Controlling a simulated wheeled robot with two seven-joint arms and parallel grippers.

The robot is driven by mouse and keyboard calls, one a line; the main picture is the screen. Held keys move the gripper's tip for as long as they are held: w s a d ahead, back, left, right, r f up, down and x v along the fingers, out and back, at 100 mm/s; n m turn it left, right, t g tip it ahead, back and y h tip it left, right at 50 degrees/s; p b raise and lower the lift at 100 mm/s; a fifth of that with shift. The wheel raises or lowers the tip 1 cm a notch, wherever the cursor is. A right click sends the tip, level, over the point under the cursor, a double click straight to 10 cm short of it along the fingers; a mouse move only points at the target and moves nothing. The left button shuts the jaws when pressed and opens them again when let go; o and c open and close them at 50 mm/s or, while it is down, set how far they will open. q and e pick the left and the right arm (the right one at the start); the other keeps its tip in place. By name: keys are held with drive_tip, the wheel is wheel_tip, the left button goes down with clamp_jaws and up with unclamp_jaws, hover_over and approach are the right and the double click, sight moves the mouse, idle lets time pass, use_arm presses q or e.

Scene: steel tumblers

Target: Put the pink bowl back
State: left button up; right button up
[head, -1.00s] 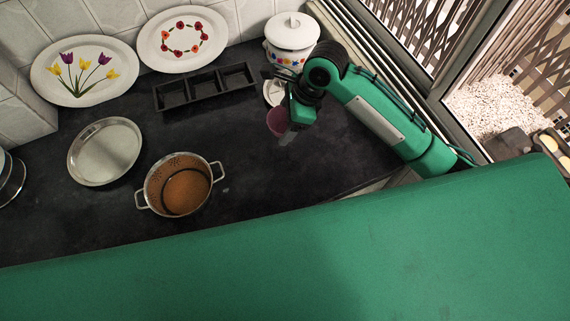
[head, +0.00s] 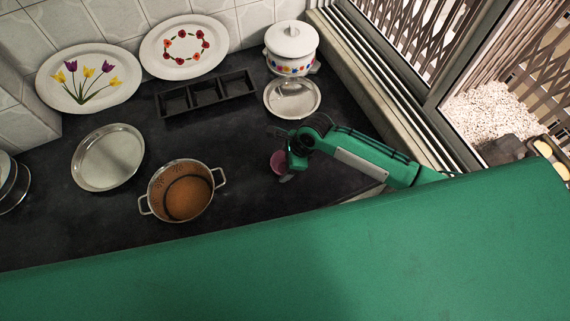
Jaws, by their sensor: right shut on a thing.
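The pink bowl (head: 278,162) is small and shows at the right part of the dark counter, partly hidden by my right gripper (head: 287,172). My right gripper is shut on the bowl; the fingertips are hard to make out. I cannot tell whether the bowl touches the counter. My left gripper is not in view.
A steel plate (head: 292,112) lies behind the gripper, before a white lidded pot (head: 291,60). Counter between colander and gripper is clear.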

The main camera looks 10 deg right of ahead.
drive_tip(key=shift+f, duration=1)
drive_tip(key=shift+f, duration=0.1)
drive_tip(key=o, duration=1)
drive_tip(key=b+v, duration=0.1)
drive_tip(key=v, duration=1.1)
drive_tip(key=shift+s+a, duration=0.1)
drive_tip(key=shift+s, duration=0.05)
